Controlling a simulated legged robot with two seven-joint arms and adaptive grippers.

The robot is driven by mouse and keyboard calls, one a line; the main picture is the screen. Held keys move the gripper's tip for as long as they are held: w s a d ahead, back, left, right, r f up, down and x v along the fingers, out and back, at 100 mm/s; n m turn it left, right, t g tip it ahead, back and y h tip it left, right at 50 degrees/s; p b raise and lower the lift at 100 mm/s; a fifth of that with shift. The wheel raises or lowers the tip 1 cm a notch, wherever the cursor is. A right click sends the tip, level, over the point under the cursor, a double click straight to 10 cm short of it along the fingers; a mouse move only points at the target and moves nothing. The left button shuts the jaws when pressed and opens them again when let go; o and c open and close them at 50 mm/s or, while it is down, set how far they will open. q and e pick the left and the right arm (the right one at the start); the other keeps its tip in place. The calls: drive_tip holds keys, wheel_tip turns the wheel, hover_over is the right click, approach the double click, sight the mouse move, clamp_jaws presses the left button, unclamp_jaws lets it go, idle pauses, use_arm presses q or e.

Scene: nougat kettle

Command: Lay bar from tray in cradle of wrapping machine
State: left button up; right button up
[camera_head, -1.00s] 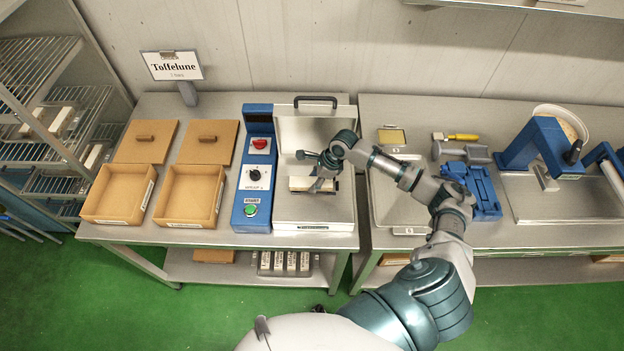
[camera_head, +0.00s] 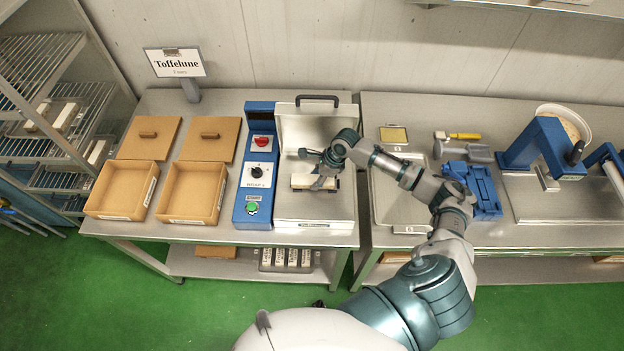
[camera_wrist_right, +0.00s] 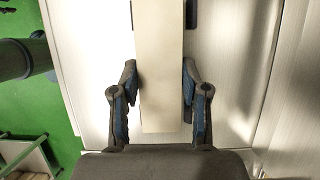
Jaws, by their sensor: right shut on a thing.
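The bar is cream-coloured and flat-sided; it shows large in the right wrist view (camera_wrist_right: 160,75) and small in the head view (camera_head: 303,182). My right gripper (camera_head: 318,172) is shut on the bar, with a finger against each long side in the right wrist view (camera_wrist_right: 160,95). The bar is over the bed of the wrapping machine (camera_head: 315,213), at the cradle; the gripper hides part of the cradle, and I cannot tell whether the bar touches it. The machine's lid (camera_head: 308,118) stands open. The metal tray (camera_head: 398,212) is to the right. My left gripper is out of view.
Two open cardboard boxes (camera_head: 192,218) with lids (camera_head: 209,139) behind them stand left of the machine's blue control panel (camera_head: 253,210). A blue fixture (camera_head: 476,190) and a blue-framed device (camera_head: 545,150) stand on the right table. A wire rack (camera_head: 40,150) is at far left.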

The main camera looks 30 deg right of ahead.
drive_tip(key=shift+d+f, duration=0.15)
drive_tip(key=shift+d, duration=0.65)
drive_tip(key=shift+a, duration=0.2)
drive_tip(key=shift+p, duration=0.3)
drive_tip(key=shift+d, duration=0.5)
drive_tip(key=shift+d+f, duration=0.1)
drive_tip(key=shift+a, duration=0.2)
drive_tip(key=shift+a+p, duration=0.2)
drive_tip(key=shift+p, duration=0.15)
drive_tip(key=shift+a+p, duration=0.45)
drive_tip(key=shift+p, duration=0.1)
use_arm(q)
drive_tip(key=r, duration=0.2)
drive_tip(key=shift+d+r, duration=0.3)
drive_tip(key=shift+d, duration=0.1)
use_arm(e)
drive_tip(key=shift+f, duration=0.1)
